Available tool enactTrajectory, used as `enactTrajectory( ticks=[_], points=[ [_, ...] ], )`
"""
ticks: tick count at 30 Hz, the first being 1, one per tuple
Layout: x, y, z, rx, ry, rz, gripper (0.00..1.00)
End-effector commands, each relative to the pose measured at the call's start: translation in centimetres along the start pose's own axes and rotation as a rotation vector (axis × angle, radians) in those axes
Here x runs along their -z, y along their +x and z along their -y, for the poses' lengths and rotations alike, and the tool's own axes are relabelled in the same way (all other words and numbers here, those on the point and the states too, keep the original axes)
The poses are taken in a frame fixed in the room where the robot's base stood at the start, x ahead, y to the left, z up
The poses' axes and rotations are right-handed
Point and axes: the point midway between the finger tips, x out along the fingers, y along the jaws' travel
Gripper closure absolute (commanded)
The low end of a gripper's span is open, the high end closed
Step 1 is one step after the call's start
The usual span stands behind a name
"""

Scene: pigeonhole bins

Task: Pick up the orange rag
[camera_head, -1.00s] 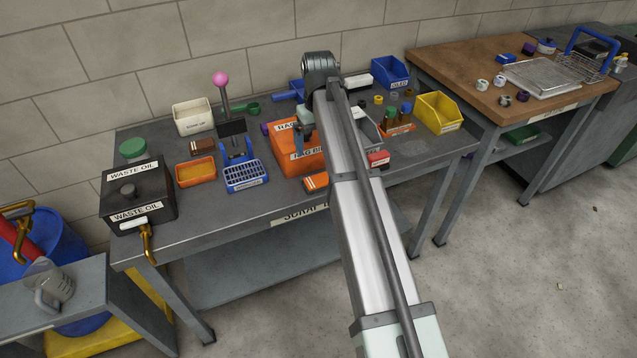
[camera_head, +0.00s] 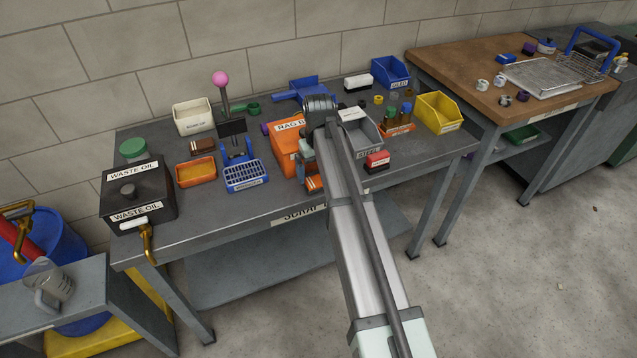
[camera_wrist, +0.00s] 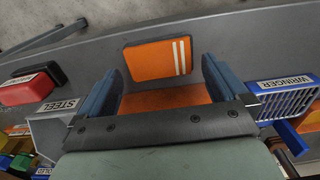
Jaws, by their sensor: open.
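The orange rag (camera_wrist: 150,60) lies flat on the grey bench in the wrist view, a folded pad with two pale stripes. In the head view a small part of the rag (camera_head: 314,184) shows at the front of the bench, partly hidden by my arm. My gripper (camera_wrist: 160,72) is open and empty. Its two blue-grey fingers stand apart, with the rag seen between and just beyond their tips. I cannot tell the height left between the tips and the rag.
The orange rag bin (camera_head: 286,146) stands behind the rag, partly hidden by my arm. The blue wringer (camera_wrist: 289,98) is on the right in the wrist view. The grey steel bin (camera_wrist: 55,130) and a red-and-black block (camera_wrist: 30,84) are on the left.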

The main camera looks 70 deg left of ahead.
Motion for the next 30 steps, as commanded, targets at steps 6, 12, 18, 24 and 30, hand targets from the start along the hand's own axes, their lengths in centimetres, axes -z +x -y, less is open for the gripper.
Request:
enactTrajectory(
  ticks=[6, 12, 18, 24, 30],
  points=[
    [-0.1, 2.9, 0.0, 0.001, 0.001, 0.0, 0.0],
    [-0.1, 3.3, 0.0, 0.001, 0.001, -0.002, 0.0],
    [-0.1, 3.2, 0.0, 0.001, 0.001, -0.002, 0.11],
    [-0.1, 3.2, 0.0, 0.001, 0.001, -0.002, 0.31],
    [-0.1, 3.2, 0.0, 0.001, 0.001, -0.002, 0.4]
  ],
)
